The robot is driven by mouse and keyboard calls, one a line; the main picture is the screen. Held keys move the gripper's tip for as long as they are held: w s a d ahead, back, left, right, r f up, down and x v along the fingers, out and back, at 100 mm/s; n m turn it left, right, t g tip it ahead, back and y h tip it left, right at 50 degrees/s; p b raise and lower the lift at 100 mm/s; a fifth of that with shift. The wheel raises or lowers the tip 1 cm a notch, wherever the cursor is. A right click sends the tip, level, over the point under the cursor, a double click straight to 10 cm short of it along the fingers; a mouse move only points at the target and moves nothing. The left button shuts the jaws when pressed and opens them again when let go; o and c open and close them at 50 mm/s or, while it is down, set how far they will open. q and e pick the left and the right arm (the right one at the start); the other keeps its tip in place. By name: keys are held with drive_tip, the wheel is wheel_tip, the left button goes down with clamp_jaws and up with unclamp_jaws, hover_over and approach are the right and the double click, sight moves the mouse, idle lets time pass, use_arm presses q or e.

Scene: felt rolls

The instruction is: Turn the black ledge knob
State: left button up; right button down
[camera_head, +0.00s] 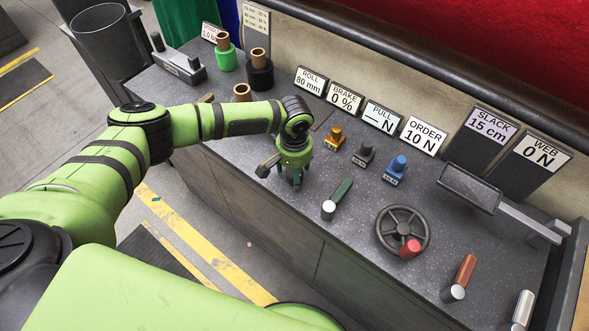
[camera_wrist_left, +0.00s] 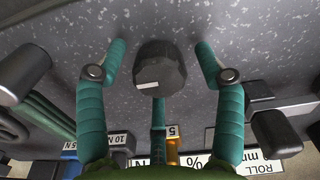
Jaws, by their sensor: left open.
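The black knob (camera_wrist_left: 158,68) is a faceted dark knob with a short white mark, on the speckled grey ledge in the left wrist view. In the head view my left gripper hides it. My left gripper (camera_head: 291,184) points down at the ledge near its front edge. In the wrist view its teal fingers (camera_wrist_left: 158,75) are open, one on either side of the knob and one below it in the picture. Gaps show between the side fingers and the knob. My right gripper is in neither view.
A small black lever (camera_head: 266,168) stands just left of my gripper. A green-handled lever (camera_head: 341,194) is close at its right. A handwheel (camera_head: 402,228) lies further right. Orange (camera_head: 334,138), black (camera_head: 363,156) and blue (camera_head: 396,168) small pieces stand behind, before a row of signs.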

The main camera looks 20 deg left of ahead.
use_arm(q)
drive_tip(key=c, duration=1.1)
drive_tip(key=shift+c, duration=0.3)
drive_tip(key=m+p, duration=0.1)
drive_tip(key=m, duration=0.2)
drive_tip(key=shift+s+r+m+p, duration=0.1)
drive_tip(key=shift+m+p, duration=0.2)
drive_tip(key=shift+p, duration=0.05)
drive_tip(key=m+p, duration=0.1)
drive_tip(key=m, duration=0.3)
drive_tip(key=shift+m, duration=0.3)
drive_tip(key=m, duration=0.4)
drive_tip(key=shift+d, duration=0.1)
drive_tip(key=shift+m, duration=2.8)
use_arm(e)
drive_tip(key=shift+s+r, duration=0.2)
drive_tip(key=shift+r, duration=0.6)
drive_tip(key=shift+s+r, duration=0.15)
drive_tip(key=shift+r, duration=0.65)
